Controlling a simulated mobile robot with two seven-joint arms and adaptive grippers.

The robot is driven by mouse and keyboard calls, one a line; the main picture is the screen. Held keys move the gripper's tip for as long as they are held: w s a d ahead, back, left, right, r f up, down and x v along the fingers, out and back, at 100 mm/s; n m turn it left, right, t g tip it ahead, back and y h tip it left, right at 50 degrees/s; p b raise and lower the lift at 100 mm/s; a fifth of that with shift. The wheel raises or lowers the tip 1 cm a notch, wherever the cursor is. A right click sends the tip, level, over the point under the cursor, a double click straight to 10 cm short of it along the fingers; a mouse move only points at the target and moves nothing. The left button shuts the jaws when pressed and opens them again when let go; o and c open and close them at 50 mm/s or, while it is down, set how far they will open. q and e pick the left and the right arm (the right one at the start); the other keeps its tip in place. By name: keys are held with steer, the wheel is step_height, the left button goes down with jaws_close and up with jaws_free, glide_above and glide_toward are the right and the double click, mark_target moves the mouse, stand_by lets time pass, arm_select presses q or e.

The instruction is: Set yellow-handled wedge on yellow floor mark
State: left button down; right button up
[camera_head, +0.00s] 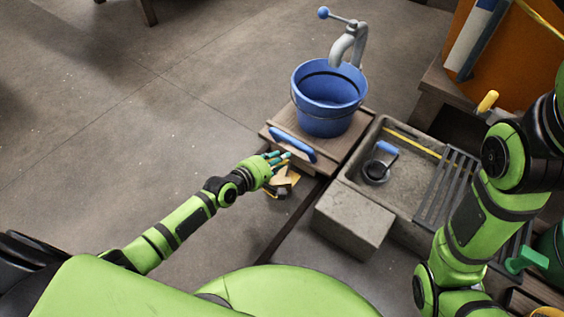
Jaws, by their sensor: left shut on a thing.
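My left gripper (281,158) is shut beside the wooden stand's near left corner. Just below its fingers is a small tan wooden piece (282,178), which I take to be the wedge in its grasp; the hand hides its handle. Yellow edges (270,192) show on the floor around and under that piece and look like the floor mark. I cannot tell whether the wedge touches the floor. My right arm (470,225) comes in at the right; its gripper is out of view.
A blue bucket (327,104) stands on the wooden stand (290,118), with a blue bar (293,146) at its near edge. A grey clamp (350,45) rises behind. A stone trough (355,170) and a concrete block (353,220) are at right. The floor at left is clear.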

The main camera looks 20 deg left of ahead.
arm_select(q)
steer(key=shift+w+d+f+b, duration=0.2)
steer(key=shift+w+f+b, duration=0.2)
steer(key=shift+f, duration=0.1)
steer(key=shift+w+d+f+b, duration=0.15)
steer(key=shift+w+f+b, duration=0.2)
steer(key=shift+f, duration=0.15)
steer(key=shift+r, duration=0.15)
steer(key=c, duration=0.9)
jaws_free()
steer(key=shift+c, duration=0.2)
